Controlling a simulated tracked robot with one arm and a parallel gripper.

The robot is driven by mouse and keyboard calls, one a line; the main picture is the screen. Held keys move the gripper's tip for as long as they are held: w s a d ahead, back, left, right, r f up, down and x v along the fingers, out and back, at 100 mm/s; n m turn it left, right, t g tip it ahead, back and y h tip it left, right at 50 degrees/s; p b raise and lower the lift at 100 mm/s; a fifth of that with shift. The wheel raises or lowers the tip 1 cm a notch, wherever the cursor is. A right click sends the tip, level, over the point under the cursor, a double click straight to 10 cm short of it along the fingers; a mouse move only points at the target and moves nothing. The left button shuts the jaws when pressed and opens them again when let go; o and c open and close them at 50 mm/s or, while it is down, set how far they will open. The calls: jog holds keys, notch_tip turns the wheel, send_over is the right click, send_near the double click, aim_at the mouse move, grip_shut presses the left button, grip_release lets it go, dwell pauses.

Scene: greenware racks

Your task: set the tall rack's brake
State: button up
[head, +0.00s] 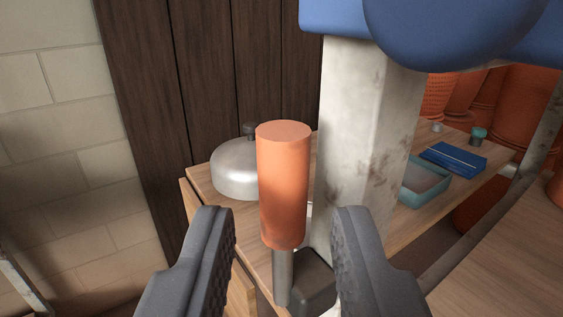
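An orange cylindrical handle (283,185) stands upright on a short grey metal stem (283,277), which looks like the brake lever. A dark block (312,282) sits at the stem's foot, beside a worn whitish post (365,140) that looks like part of the rack. My gripper (286,215) is open, with one dark ridged finger on each side of the handle's lower part in the picture. Gaps show on both sides, and neither finger appears to touch it. I cannot tell whether the handle is between the fingertips or beyond them.
A wooden table (228,215) behind carries a metal dome (236,172), a teal tray (424,183) and a blue box (453,158). Orange pots (470,95) stand at right. A blue body (455,30) overhangs the post. A block wall (65,150) is at left.

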aim_at(282, 195)
jog(key=shift+w+f, duration=0.1)
jog(key=shift+w, duration=1.15)
jog(key=shift+w+a, duration=0.1)
jog(key=shift+w, duration=0.25)
